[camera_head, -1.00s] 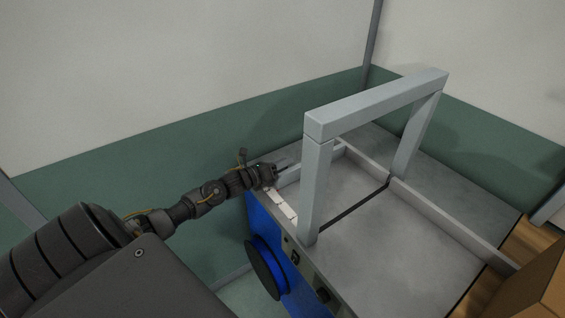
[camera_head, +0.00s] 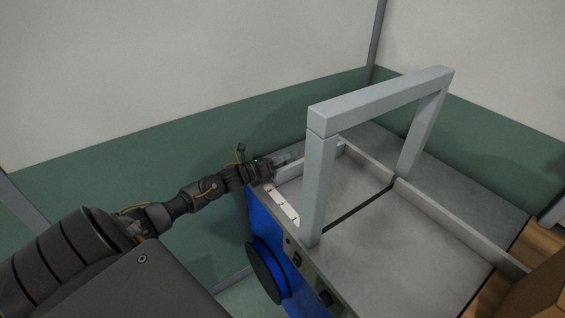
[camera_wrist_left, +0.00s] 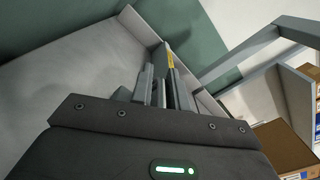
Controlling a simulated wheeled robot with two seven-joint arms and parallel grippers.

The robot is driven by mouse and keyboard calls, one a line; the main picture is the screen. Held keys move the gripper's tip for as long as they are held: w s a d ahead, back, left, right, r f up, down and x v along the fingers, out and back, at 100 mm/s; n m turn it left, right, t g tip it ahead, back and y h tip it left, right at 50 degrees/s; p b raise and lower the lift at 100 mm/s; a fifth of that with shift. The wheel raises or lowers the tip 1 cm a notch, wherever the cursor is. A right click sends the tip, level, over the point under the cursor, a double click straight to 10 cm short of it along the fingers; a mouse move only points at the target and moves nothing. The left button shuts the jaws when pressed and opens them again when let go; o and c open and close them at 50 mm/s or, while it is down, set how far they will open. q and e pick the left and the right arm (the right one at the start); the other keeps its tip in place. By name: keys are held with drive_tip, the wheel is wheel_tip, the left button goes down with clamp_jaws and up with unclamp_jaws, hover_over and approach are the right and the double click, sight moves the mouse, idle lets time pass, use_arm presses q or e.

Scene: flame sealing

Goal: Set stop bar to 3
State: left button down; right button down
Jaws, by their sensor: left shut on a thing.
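The stop bar (camera_head: 318,157) is a low grey bar lying across the far part of the machine's metal table, beyond the tall frame. My left gripper (camera_head: 282,161) is at its left end, with its fingers shut on it. In the left wrist view the gripper (camera_wrist_left: 165,88) has its two fingers close together around the bar, with a yellow mark (camera_wrist_left: 170,61) just beyond them. A white scale strip (camera_head: 283,205) runs along the table's left edge, nearer than the bar; its numbers are too small to read. My right gripper is not in view.
A grey arch frame (camera_head: 380,98) stands over the metal table (camera_head: 390,245), to the right of my left arm. A black round wheel (camera_head: 266,273) sits on the blue side. A cardboard box (camera_head: 545,285) is at lower right. Walls stand behind.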

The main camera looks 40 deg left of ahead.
use_arm(q)
drive_tip(key=c, duration=1.5)
unclamp_jaws()
drive_tip(key=shift+s+a+f, duration=0.15)
drive_tip(key=shift+s+a, duration=0.05)
drive_tip(key=shift+s, duration=0.3)
drive_tip(key=b+v, duration=0.2)
drive_tip(key=v, duration=0.6)
drive_tip(key=shift+s, duration=0.15)
drive_tip(key=shift+v, duration=0.75)
